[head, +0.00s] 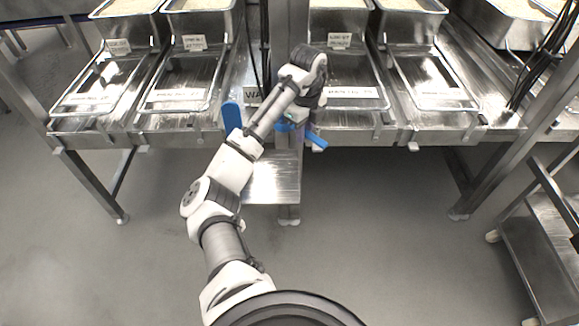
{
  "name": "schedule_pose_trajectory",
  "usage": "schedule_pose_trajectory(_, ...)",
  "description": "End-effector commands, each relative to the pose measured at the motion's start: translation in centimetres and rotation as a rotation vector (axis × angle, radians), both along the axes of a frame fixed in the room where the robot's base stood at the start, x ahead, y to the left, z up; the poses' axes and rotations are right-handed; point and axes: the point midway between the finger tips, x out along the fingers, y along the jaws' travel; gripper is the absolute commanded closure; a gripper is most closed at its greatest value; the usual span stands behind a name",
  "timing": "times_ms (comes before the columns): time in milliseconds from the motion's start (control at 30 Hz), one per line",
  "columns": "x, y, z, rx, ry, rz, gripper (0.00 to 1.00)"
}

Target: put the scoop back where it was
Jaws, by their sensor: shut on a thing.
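My gripper (304,127) is at the front edge of the steel counter, just right of the centre post's foot area, and is mostly hidden by my own wrist. It is shut on the blue scoop (316,139), of which a short blue piece sticks out to the lower right of the jaws. Another upright blue piece (232,116) shows left of my forearm. My arm covers the space between the two pieces, so I cannot tell whether they are one object. The scoop's resting place cannot be made out.
Shallow steel trays with paper labels, including a left tray (142,108) and a right tray (416,109), line the counter. Deeper pans of rice (408,5) stand behind. A low steel shelf (272,190) lies below my arm. A steel cart (540,255) stands at right. Floor is clear.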

Motion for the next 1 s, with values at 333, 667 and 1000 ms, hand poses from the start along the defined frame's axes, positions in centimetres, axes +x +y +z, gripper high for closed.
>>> schedule_pose_trajectory(333,-0.2,-0.3,-9.3,-0.006,0.006,-0.002,1.00)
schedule_pose_trajectory(667,-0.1,-0.2,-15.1,-0.003,0.000,-0.003,1.00)
schedule_pose_trajectory(1000,-0.1,0.0,-18.4,-0.001,0.004,0.001,1.00)
